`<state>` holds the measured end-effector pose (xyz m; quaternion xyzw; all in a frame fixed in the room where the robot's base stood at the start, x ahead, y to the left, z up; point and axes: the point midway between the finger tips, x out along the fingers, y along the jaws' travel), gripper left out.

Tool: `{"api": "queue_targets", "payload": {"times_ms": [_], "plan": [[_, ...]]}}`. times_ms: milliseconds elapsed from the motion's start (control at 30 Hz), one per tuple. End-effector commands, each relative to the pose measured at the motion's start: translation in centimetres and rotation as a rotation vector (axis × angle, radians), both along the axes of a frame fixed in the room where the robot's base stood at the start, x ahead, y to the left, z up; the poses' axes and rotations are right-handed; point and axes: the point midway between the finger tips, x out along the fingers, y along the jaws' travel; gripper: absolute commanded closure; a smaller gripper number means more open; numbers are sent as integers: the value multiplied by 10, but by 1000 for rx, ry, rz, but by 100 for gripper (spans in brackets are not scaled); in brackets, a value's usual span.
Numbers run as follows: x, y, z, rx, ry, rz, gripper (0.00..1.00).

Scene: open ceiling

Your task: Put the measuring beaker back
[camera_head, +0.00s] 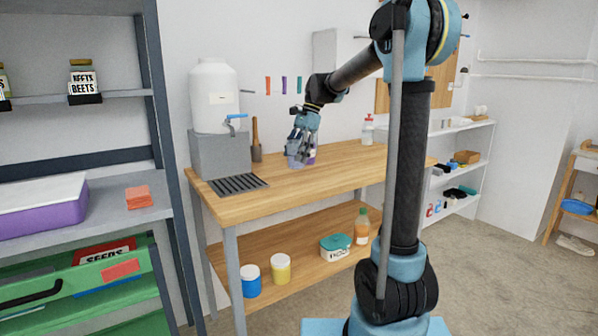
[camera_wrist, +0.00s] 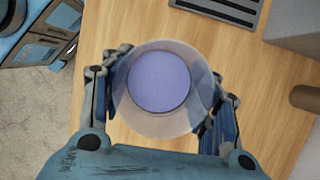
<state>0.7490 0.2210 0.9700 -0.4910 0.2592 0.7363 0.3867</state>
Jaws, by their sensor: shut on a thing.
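The measuring beaker (camera_wrist: 160,85) is a clear, round vessel with a lavender-blue disc showing inside it, seen from above in the wrist view. My gripper (camera_wrist: 165,95) is shut on it, with one finger on each side of its wall. In the head view my gripper (camera_head: 301,150) points down over the wooden workbench (camera_head: 345,165). The beaker (camera_head: 294,163) shows small and partly hidden below the fingers there. I cannot tell whether its base touches the bench top.
A white jug (camera_head: 213,95) with a blue tap stands on a grey block (camera_head: 220,153) at the bench's left. A dark drain grate (camera_head: 238,184) lies in front of it. A spray bottle (camera_head: 367,130) stands at the back right. The front bench top is clear.

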Motion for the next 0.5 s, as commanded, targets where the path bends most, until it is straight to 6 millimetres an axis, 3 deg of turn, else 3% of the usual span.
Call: {"api": "queue_targets", "payload": {"times_ms": [267, 500], "plan": [[0, 0, -17, 0, 0, -1, 77], [1, -1, -47, 0, 0, -1, 77]]}}
